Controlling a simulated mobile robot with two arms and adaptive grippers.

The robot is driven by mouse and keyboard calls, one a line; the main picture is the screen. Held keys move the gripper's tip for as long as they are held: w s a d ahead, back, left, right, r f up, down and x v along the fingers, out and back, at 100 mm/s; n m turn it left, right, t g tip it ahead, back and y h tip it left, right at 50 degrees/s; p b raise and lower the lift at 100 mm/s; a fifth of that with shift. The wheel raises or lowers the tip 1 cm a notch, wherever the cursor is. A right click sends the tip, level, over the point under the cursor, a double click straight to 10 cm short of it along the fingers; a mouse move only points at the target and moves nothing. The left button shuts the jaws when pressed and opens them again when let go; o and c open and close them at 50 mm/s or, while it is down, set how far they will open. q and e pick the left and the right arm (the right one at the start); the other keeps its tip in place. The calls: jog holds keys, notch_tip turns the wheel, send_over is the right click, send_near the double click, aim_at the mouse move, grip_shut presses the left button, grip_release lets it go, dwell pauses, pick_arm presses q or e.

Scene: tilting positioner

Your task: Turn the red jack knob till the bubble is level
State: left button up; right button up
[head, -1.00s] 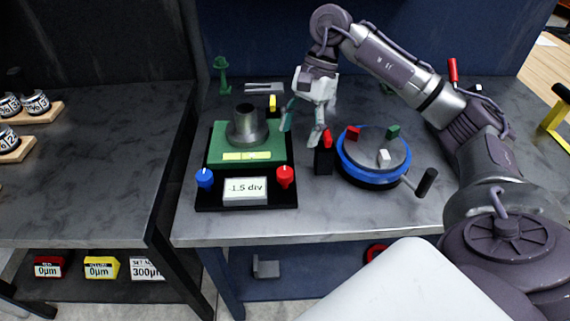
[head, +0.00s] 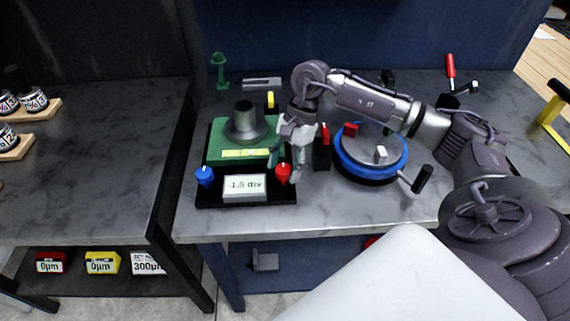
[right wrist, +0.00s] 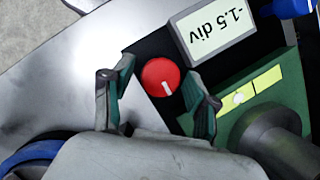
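The red jack knob (head: 283,172) is at the front right corner of the tilting positioner's black base (head: 265,201). It also shows in the right wrist view (right wrist: 161,77), with a white pointer mark. My right gripper (head: 284,168) is open over the knob. In the right wrist view its fingers (right wrist: 158,72) stand on either side of the knob, with gaps visible. The display (head: 245,187) reads -1.5 div. The yellow vial (head: 232,154) lies on the green plate (head: 216,144); a pale bubble (right wrist: 239,98) shows in the wrist view. My left gripper is out of view.
A blue knob (head: 205,177) is at the base's front left. A grey cylinder (head: 244,121) stands on the green plate. Right of the gripper are a black block with a red top (head: 323,157) and a blue-rimmed turntable (head: 343,160) with a crank handle (head: 422,179).

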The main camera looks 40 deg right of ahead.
jog(key=c, duration=0.8)
jog(key=shift+c, duration=0.2)
jog(key=m+b, duration=0.2)
jog(key=shift+f+t+b, duration=0.2)
jog(key=shift+t+b, duration=0.1)
jog(key=shift+t, duration=0.1)
jog(key=m+t+b, duration=0.1)
jog(key=m+b, duration=0.2)
jog(key=shift+s+m, duration=0.1)
jog(key=shift+m, duration=0.2)
jog(key=m+t+b, duration=0.1)
jog(key=m+b, duration=0.1)
jog(key=m, duration=0.1)
jog(key=shift+r+t+h+b, duration=0.1)
jog(key=shift+t+h+b, duration=0.2)
jog(key=shift+t+b, duration=0.1)
jog(key=shift+s+r+m+t+h+b, duration=0.1)
jog(key=shift+m+t+h+b, duration=0.2)
jog(key=shift+m+b, duration=0.8)
jog(key=shift+m, duration=0.6)
jog(key=shift+r, duration=0.1)
